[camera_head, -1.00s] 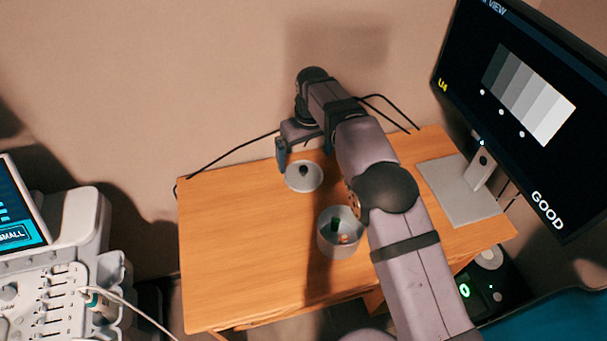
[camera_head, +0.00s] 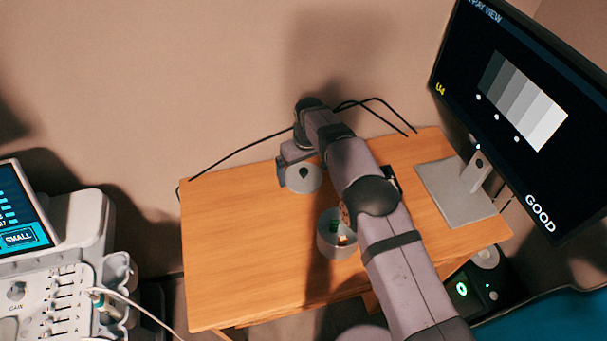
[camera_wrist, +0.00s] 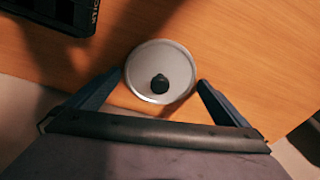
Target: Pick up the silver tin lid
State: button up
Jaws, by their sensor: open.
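The silver tin lid (camera_head: 304,180) is a round grey disc with a dark knob, lying on the wooden table near its back edge. It also shows in the wrist view (camera_wrist: 158,60), with the knob below its centre. My gripper (camera_wrist: 160,84) is open, with one finger on each side of the lid's near part and nothing held. In the head view my gripper (camera_head: 284,177) is at the lid's left side and partly covers it. Whether the fingers touch the rim, I cannot tell.
A round silver tin (camera_head: 332,243) with small green and orange items stands nearer on the table (camera_head: 240,260). A monitor (camera_head: 510,100) stands at the right on a grey base. A black object (camera_wrist: 62,12) lies at top left in the wrist view. The table's left side is clear.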

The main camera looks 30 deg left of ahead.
aim_at(304, 171)
jog(key=c, duration=0.8)
jog(key=shift+r, duration=0.15)
notch_tip(304, 171, up, 10)
jog(key=shift+f+b, duration=0.15)
jog(key=shift+b, duration=0.6)
jog(key=s+d+r+m+p, duration=0.1)
jog(key=s+d+p, duration=0.3)
jog(key=d, duration=0.2)
jog(key=s+d+r+m+p, duration=0.2)
jog(key=s+d+p, duration=0.3)
jog(key=s+d+r+m+p, duration=0.2)
jog(key=s+d+p, duration=0.2)
jog(key=d+p, duration=0.1)
jog(key=shift+s+d+r, duration=0.1)
jog(key=shift+s+d, duration=0.05)
jog(key=shift+d, duration=0.3)
jog(key=shift+s+d+r, duration=0.1)
jog(key=shift+d, duration=0.3)
